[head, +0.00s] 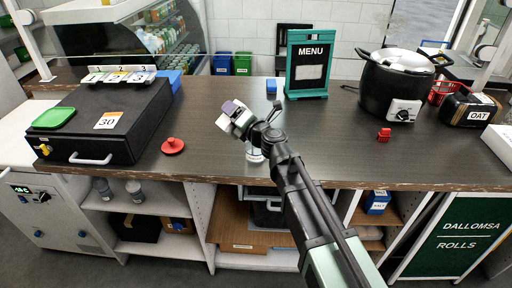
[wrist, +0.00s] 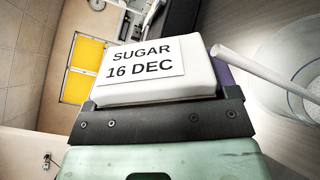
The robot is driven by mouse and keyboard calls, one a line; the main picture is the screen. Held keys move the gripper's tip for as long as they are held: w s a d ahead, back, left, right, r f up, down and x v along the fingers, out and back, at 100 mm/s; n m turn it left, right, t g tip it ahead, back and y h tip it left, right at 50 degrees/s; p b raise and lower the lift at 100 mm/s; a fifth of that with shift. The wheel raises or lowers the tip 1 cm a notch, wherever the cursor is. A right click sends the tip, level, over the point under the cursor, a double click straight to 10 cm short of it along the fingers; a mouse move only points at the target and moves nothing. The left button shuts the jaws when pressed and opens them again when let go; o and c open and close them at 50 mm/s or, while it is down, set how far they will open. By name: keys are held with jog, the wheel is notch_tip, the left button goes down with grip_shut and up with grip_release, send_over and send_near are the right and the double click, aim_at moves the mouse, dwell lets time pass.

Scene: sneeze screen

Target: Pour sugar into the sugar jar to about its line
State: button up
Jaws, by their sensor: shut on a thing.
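A white package with a "SUGAR 16 DEC" label (wrist: 150,75) fills the middle of the wrist view. In the head view the white and purple package (head: 233,113) is tilted above the counter. My gripper (head: 245,122) is shut on it. In the wrist view a pale band, seemingly a stream of sugar (wrist: 265,72), runs from the package's corner to a clear round jar (wrist: 298,75) holding pale grains. In the head view the jar (head: 255,155) stands below the gripper, mostly hidden by my arm.
The dark counter (head: 210,140) is clear around the jar. A red knobbed object (head: 172,146) and a black case (head: 110,120) are at left. A menu stand (head: 307,65) is behind; a black pot (head: 390,90) and a small red object (head: 384,135) are at right.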

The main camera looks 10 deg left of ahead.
jog(key=shift+w+d+f+m+b, duration=0.1)
jog(key=shift+f+m+b, duration=0.2)
jog(key=shift+m, duration=0.6)
jog(key=shift+w+d+f+m+b, duration=0.1)
jog(key=shift+f+m+b, duration=0.2)
jog(key=shift+m, duration=0.6)
dwell(6.2)
